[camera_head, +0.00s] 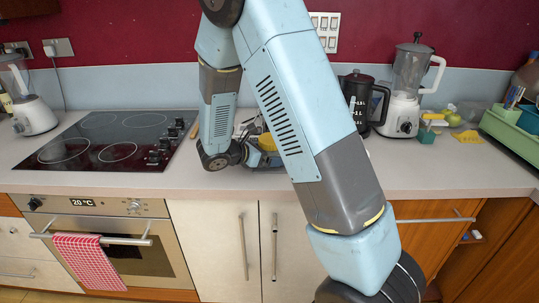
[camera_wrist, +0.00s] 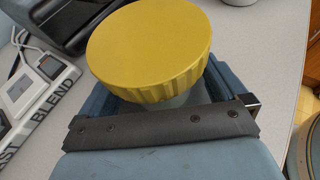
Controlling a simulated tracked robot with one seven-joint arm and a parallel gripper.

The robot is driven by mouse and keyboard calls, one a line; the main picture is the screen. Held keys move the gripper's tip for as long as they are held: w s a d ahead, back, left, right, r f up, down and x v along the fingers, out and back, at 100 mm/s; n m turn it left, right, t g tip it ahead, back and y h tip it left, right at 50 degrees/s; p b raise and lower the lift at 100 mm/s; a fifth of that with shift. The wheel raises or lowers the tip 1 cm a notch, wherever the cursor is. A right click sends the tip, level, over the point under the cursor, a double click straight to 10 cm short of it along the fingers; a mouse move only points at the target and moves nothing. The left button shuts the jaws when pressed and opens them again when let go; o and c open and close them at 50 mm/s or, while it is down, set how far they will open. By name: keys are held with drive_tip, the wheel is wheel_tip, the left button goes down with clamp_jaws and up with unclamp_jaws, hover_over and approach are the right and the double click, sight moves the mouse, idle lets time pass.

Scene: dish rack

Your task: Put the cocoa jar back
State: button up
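The cocoa jar, with a ribbed yellow lid (camera_wrist: 150,45), sits between the two fingers of my gripper (camera_wrist: 163,92) in the wrist view. A little of its pale body shows under the lid; the rest is hidden. The fingers are apart, one on each side of the jar. I cannot tell whether they press on it. In the head view the yellow lid (camera_head: 267,142) shows beside my gripper, low over the worktop behind my arm, partly covered. No label on the jar is visible.
A black hob (camera_head: 100,140) lies left of my gripper. A black kettle (camera_head: 357,95) and a white blender (camera_head: 405,100) stand to the right. A green dish rack (camera_head: 512,130) is at far right. A scale-like device marked "BLEND" (camera_wrist: 35,95) is close by. Front worktop is clear.

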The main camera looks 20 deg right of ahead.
drive_tip(key=shift+a, duration=0.1)
drive_tip(key=v, duration=1.3)
drive_tip(key=shift+s+a+r, duration=0.15)
drive_tip(key=shift+a, duration=0.1)
drive_tip(key=shift+c, duration=0.3)
clamp_jaws()
idle(0.6)
idle(0.5)
